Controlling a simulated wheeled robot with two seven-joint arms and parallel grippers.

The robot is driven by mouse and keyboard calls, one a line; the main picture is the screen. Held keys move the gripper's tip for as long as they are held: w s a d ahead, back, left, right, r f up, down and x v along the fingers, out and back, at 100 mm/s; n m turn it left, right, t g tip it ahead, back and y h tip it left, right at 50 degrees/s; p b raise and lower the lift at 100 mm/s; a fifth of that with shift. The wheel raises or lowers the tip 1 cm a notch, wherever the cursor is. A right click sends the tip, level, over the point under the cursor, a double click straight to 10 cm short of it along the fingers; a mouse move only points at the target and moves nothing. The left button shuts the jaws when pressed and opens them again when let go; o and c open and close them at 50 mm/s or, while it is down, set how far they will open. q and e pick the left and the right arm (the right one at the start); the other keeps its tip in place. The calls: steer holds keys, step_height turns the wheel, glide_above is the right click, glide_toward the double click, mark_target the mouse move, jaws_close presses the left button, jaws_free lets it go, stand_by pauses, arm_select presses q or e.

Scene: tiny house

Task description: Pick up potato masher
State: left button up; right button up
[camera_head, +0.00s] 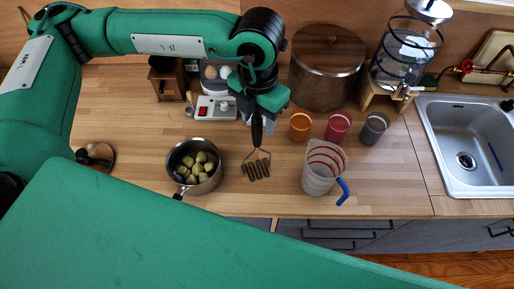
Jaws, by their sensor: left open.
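The potato masher (256,166) has a dark handle and a wavy metal head, and is on the wooden counter between a pot and a measuring jug. My left gripper (257,112) is over the upper end of its handle, pointing down. The jaws are open; the fingertips are small here, and I cannot tell whether they touch the handle. The gripper hides the handle's top end. The pot (174,176) holds several potato pieces and stands left of the masher. My right gripper is not in view.
The measuring jug (318,178) with a blue handle stands right of the masher. Orange (300,127), pink (338,126) and grey (374,128) cups stand behind it. A white scale (214,108) and a large wooden-lidded container (327,75) are at the back. A sink (462,135) is at right.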

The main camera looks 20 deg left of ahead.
mark_target(257, 130)
arm_select(q)
steer(key=f+p, duration=0.1)
steer(key=f, duration=0.1)
steer(key=f+p, duration=0.1)
steer(key=shift+w+a+f+p, duration=0.2)
steer(key=shift+a+f+p, duration=0.05)
steer(key=shift+f+p, duration=0.15)
steer(key=shift+f, duration=0.6)
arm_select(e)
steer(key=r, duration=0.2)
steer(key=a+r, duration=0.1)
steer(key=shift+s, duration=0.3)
arm_select(q)
jaws_close()
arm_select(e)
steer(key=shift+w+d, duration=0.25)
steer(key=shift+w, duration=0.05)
